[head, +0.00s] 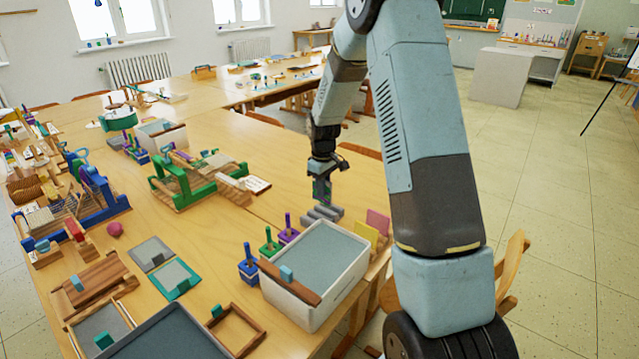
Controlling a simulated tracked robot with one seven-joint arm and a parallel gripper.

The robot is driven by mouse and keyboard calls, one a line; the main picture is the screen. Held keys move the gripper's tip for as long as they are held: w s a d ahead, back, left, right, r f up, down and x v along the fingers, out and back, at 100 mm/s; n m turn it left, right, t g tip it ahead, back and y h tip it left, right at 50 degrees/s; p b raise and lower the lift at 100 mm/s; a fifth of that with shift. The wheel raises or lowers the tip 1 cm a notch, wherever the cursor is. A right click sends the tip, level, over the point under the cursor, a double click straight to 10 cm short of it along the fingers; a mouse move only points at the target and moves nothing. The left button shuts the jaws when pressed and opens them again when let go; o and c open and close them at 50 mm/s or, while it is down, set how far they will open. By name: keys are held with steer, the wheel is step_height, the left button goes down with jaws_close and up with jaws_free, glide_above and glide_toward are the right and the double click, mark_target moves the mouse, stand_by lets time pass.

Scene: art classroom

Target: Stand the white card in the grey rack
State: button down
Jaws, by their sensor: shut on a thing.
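My gripper (323,190) points down over the table, just above the grey rack (323,213). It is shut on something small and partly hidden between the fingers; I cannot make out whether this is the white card. The grey rack is a low ridged block behind the white-rimmed tub. A yellow card (366,236) and a pink card (377,222) stand upright to the right of the rack, near the table edge. I cannot clearly identify the white card anywhere in the head view.
A white tub (338,288) with a wooden bar stands in front of the rack. Blue, green and purple pegged blocks (268,247) stand to its left. A green frame (190,190) and a pale sheet (256,184) lie farther left. Bare table shows left of the rack.

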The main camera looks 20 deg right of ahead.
mark_target(324, 203)
steer(key=shift+d+f, duration=0.1)
steer(key=shift+f, duration=0.75)
steer(key=shift+f, duration=2.35)
stand_by(2.4)
steer(key=c, duration=1.1)
jaws_free()
steer(key=shift+r, duration=0.1)
step_height(324, 203, up, 14)
steer(key=shift+f, duration=0.25)
